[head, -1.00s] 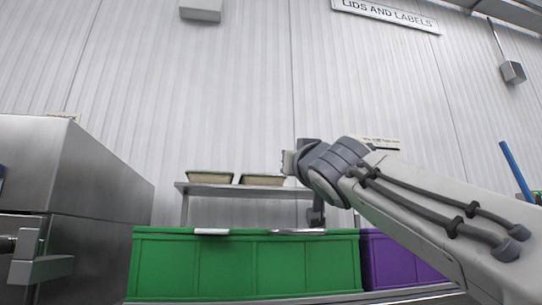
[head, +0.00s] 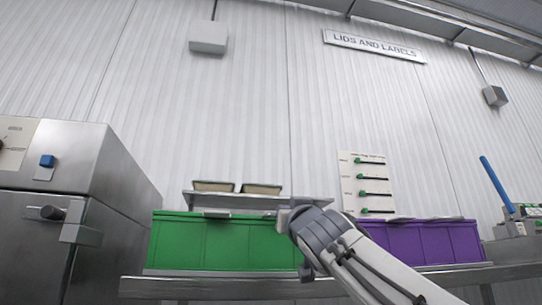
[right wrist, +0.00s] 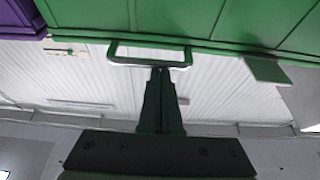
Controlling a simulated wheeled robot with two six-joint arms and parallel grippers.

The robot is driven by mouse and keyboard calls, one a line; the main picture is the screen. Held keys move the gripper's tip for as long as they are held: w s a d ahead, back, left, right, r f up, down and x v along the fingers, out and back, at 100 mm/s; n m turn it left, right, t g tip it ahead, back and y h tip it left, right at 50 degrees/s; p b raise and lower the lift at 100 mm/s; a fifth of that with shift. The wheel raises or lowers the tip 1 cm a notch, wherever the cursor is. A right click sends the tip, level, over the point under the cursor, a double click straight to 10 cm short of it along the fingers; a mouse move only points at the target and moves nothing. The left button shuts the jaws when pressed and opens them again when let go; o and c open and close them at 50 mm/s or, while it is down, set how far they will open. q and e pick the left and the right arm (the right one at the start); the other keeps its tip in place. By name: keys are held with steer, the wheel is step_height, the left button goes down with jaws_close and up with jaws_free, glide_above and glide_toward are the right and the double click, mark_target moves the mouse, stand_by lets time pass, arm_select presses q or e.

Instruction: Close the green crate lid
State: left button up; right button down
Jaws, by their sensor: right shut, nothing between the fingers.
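The green crate (head: 225,243) stands on a steel bench left of centre in the head view. I see it from low in front, so its top is hidden and I cannot tell how the lid lies. My right gripper (head: 284,217) is at the crate's upper front edge, toward its right end. In the right wrist view the green crate front (right wrist: 215,18) fills the top, with a metal loop handle (right wrist: 120,60) at its edge. The right gripper (right wrist: 160,72) is shut and empty, its fingertips at the handle; I cannot tell whether they touch.
A purple crate (head: 432,241) stands right of the green one. A steel cabinet (head: 45,245) stands at the left. A shelf (head: 305,201) with two trays (head: 214,186) is behind the green crate. The steel bench edge (head: 220,288) runs along the front.

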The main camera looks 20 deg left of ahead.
arm_select(q)
steer(key=shift+s+d+f, duration=0.1)
steer(key=shift+d+f, duration=0.05)
steer(key=shift+d, duration=0.15)
arm_select(e)
steer(key=shift+w+a+f+h, duration=0.15)
steer(key=shift+w+f, duration=0.1)
steer(key=shift+f, duration=0.3)
steer(key=shift+w+a+f+h, duration=0.1)
steer(key=shift+w+f+h, duration=0.1)
steer(key=shift+f, duration=0.3)
step_height(320, 180, up, 6)
steer(key=s+d+p, duration=0.1)
steer(key=s+p, duration=0.1)
steer(key=p, duration=0.2)
arm_select(q)
step_height(320, 180, down, 6)
steer(key=b, duration=1)
steer(key=shift+s+a+f+b, duration=0.15)
steer(key=shift+s+f+b, duration=0.05)
steer(key=shift+b, duration=0.1)
arm_select(e)
steer(key=s+d+f, duration=0.3)
steer(key=s+f, duration=0.2)
steer(key=f, duration=0.3)
steer(key=shift+s+d, duration=0.15)
steer(key=shift+d, duration=0.05)
steer(key=shift+r, duration=0.1)
